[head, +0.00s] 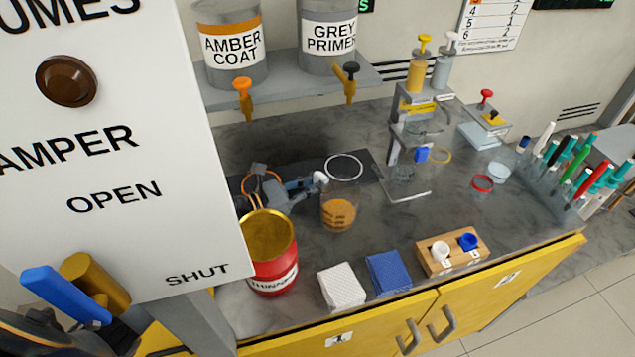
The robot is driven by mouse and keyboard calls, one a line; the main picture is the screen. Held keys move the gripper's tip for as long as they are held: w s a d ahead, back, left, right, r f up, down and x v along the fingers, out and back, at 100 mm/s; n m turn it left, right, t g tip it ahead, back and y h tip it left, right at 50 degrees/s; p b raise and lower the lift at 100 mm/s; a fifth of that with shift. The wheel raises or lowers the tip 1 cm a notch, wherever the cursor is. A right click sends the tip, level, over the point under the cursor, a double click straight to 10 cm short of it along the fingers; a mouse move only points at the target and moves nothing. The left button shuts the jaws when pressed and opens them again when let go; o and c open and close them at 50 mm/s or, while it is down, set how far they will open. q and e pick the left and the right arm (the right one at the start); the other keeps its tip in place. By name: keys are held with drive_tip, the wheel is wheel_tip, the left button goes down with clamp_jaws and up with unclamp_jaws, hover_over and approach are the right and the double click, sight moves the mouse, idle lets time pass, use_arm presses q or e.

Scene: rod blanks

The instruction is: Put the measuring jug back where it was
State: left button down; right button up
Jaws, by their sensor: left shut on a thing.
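The measuring jug (339,212) is a clear vessel with amber-orange contents low in it. It looks upright over the grey worktop, in front of a white ring (343,167) on a dark mat. My left gripper (318,180) reaches in from the left behind the white panel and is shut at the jug's upper left side. Whether the jug's base touches the worktop cannot be told. The panel hides most of the left arm. My right gripper is not in view.
A red thinner can (271,255) stands close to the jug's front left. White (341,287) and blue (388,273) blocks and a wooden holder (452,252) line the front. Taps (243,92) hang above the mat. A dispenser stand (413,120) is to the right. The white panel (120,160) blocks the left.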

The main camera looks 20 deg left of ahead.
use_arm(q)
drive_tip(key=c, duration=1.4)
unclamp_jaws()
drive_tip(key=shift+r, duration=0.1)
drive_tip(key=shift+s+a, duration=0.25)
drive_tip(key=b+v, duration=0.2)
drive_tip(key=v, duration=0.8)
drive_tip(key=shift+s+a, duration=0.1)
drive_tip(key=shift+a, duration=0.05)
drive_tip(key=shift+s+a, duration=0.35)
